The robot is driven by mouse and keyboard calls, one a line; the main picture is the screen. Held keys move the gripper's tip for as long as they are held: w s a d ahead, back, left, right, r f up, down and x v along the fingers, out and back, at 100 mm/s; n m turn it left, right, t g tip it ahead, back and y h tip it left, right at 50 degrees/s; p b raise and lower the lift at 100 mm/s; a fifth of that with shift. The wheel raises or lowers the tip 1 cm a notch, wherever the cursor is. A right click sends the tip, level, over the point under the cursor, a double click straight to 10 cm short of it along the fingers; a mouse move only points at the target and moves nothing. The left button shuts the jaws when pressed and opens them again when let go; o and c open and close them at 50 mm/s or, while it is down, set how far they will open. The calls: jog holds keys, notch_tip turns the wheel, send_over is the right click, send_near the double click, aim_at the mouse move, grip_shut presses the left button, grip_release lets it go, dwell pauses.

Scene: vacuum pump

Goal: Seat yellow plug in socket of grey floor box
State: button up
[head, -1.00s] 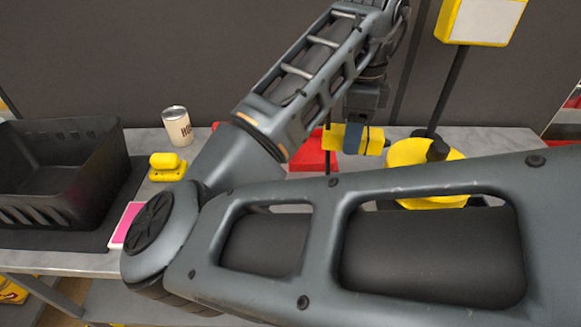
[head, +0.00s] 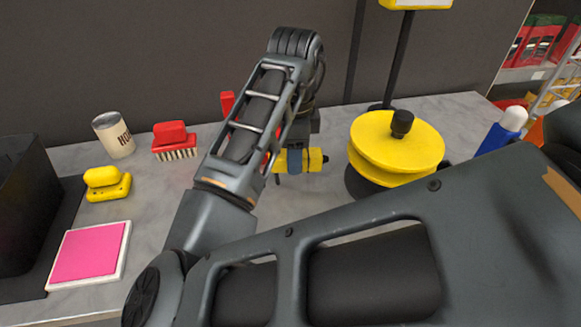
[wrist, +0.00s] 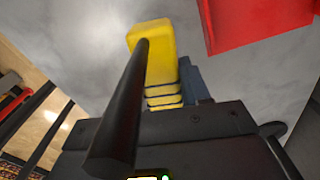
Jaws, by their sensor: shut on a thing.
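The yellow plug (head: 314,159) is held between the jaws of my gripper (head: 294,161), over the grey marbled table in the head view. A blue-grey finger crosses its middle, and yellow shows on both sides. In the wrist view the plug (wrist: 152,38) has a ribbed neck, and a thick black cable or rod runs from it toward the camera. A blue-grey finger (wrist: 192,78) lies beside it. My arm hides part of the table behind the plug. I see no grey floor box or socket in either view.
A round yellow lidded thing (head: 395,155) with a black knob stands right of the plug. To the left are a can (head: 114,136), a red brush (head: 172,140), a yellow object (head: 106,183), a pink pad (head: 88,252) and a black bin (head: 20,195). A dark wall stands behind.

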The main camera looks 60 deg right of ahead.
jog(key=shift+f, duration=2)
jog(key=shift+f, duration=0.1)
jog(key=shift+f, duration=0.15)
jog(key=o, duration=1.2)
